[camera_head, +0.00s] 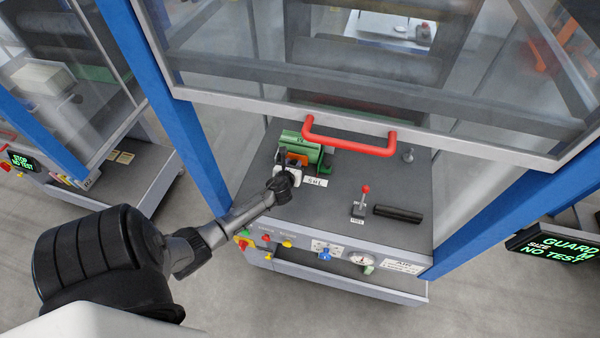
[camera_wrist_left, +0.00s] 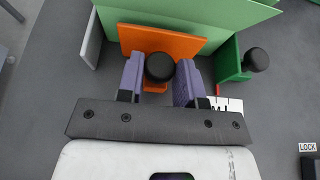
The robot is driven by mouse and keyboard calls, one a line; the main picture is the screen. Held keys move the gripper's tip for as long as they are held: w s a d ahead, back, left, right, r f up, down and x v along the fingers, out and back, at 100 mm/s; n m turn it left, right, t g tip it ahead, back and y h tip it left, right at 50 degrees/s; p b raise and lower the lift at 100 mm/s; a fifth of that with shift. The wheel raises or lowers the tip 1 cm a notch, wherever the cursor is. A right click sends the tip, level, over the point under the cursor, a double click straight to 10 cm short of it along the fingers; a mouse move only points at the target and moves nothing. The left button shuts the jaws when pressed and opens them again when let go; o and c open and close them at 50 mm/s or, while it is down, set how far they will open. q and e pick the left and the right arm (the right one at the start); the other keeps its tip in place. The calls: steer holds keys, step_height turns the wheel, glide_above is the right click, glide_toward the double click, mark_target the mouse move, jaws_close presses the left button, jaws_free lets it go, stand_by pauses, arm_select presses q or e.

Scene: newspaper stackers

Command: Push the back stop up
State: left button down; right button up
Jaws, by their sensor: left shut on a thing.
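An orange plate (camera_head: 297,158) with a black round knob (camera_wrist_left: 159,67) stands at the green fixture (camera_head: 318,152) on the grey deck; it looks like the back stop. My left gripper (camera_head: 290,169) reaches in over the deck's front edge. In the left wrist view its two purple fingers are shut on the black knob, one on each side, in front of the orange plate (camera_wrist_left: 163,42). A wide green panel (camera_wrist_left: 215,25) rises behind the plate. The knob's lower part is hidden. My right gripper is in neither view.
A red bar handle (camera_head: 350,146) on the raised clear guard hangs just above and behind the fixture. A second green block with a black knob (camera_wrist_left: 256,60) is close by.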

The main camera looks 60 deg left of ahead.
arm_select(q)
steer(key=c, duration=0.8)
jaws_free()
steer(key=p+v, duration=0.2)
steer(key=v, duration=1.1)
steer(key=shift+s+d+p, duration=0.3)
steer(key=shift+p, duration=0.05)
steer(key=shift+r, duration=0.1)
